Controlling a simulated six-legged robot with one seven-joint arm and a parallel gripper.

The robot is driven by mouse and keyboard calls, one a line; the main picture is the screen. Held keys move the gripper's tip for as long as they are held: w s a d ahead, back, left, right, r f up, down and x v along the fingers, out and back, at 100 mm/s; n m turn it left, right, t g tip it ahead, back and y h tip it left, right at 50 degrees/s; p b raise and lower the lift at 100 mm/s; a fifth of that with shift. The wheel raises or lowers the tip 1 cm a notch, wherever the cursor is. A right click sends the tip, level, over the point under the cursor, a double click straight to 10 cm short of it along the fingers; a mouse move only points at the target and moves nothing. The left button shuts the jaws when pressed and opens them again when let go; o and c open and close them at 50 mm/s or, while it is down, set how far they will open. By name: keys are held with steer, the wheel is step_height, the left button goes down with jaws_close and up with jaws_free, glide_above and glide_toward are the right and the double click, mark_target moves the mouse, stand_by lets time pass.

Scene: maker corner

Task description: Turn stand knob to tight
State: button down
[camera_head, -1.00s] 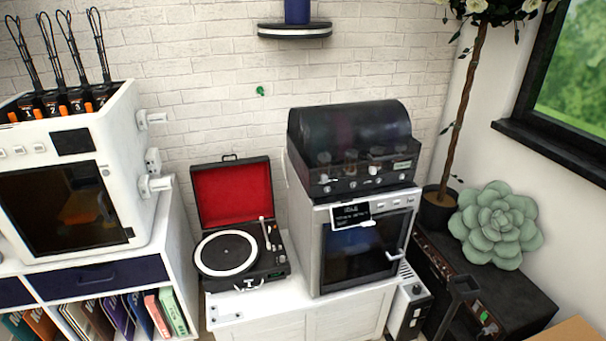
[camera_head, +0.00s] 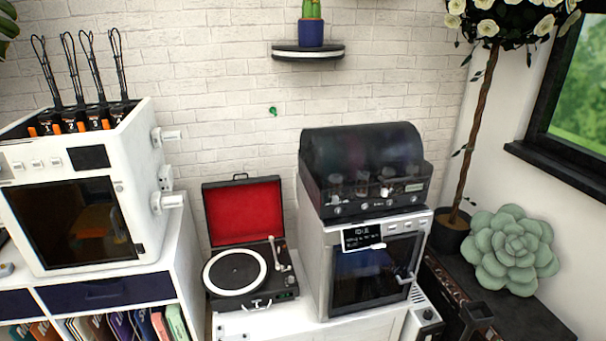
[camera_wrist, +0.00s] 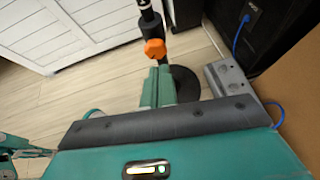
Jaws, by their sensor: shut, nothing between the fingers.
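In the wrist view, an orange knob (camera_wrist: 154,48) sits on a dark upright stand pole (camera_wrist: 149,20). The pole runs up out of the top of the picture. The stand's round black base (camera_wrist: 186,84) lies on the floor, partly hidden behind my gripper. My gripper (camera_wrist: 158,78) has teal fingers, shut and empty. Its fingertips appear just below the knob in the picture. I cannot tell whether they touch it. In the head view neither my gripper nor the knob can be made out.
A grey metal block (camera_wrist: 228,78) stands right of the stand, near a dark cabinet (camera_wrist: 255,30) with a blue cable. White cabinet doors (camera_wrist: 85,30) are at upper left. Wooden floor (camera_wrist: 80,95) is clear at left. The head view shows a turntable (camera_head: 235,271) and a printer (camera_head: 85,200).

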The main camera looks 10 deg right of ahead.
steer(key=w+a, duration=0.2)
steer(key=w, duration=0.4)
steer(key=shift+w, duration=0.25)
stand_by(0.3)
steer(key=shift+d+f, duration=0.1)
steer(key=shift+f, duration=0.15)
stand_by(0.4)
steer(key=shift+d+r, duration=0.1)
steer(key=shift+d, duration=0.3)
steer(key=shift+d, duration=0.35)
steer(key=shift+d, duration=0.55)
stand_by(0.4)
